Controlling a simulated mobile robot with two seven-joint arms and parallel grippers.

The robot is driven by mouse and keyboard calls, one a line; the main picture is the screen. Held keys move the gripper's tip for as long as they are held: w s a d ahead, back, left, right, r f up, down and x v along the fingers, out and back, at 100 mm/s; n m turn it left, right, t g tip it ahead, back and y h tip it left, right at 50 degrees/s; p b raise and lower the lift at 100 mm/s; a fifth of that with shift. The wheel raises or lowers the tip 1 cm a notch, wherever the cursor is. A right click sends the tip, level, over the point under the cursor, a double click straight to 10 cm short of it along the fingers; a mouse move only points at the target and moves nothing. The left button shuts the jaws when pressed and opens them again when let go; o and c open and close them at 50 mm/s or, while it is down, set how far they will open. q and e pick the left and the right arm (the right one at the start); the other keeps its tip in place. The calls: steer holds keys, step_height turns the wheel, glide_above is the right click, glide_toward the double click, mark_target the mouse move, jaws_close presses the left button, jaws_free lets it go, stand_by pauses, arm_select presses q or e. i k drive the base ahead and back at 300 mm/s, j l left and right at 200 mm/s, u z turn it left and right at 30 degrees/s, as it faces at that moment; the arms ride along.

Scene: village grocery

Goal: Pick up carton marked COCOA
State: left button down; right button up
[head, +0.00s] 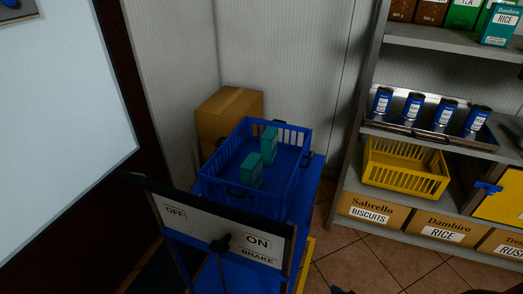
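No carton with a readable COCOA label shows in the head view. Two brown cartons (402,9) stand on the top shelf at the upper right, cut off by the frame, with only their lower labels showing. Beside them are a green carton (462,14), its name partly cut off, and a teal carton marked RICE (499,25). Two teal cartons (251,170) (269,144) are in a blue crate (220,193), their labels not readable. Neither of my grippers can be made out.
The blue crate rests on a blue trolley (313,185) with an ON/OFF brake panel (200,222). A cardboard box (228,112) stands behind. The shelf unit holds blue cans (414,106), an empty yellow crate (404,172) and marked boxes (447,228). Tiled floor (350,262) lies between trolley and shelves.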

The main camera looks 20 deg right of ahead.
mark_target(251, 169)
steer(key=k+l, duration=0.15)
steer(key=l, duration=0.2)
steer(key=k+l, duration=0.1)
steer(key=l, duration=0.25)
steer(key=k+l, duration=0.15)
steer(key=l, duration=0.2)
steer(key=k+l, duration=0.1)
steer(key=l, duration=0.25)
steer(key=k+l, duration=0.15)
steer(key=l, duration=0.2)
steer(key=i+u, duration=0.05)
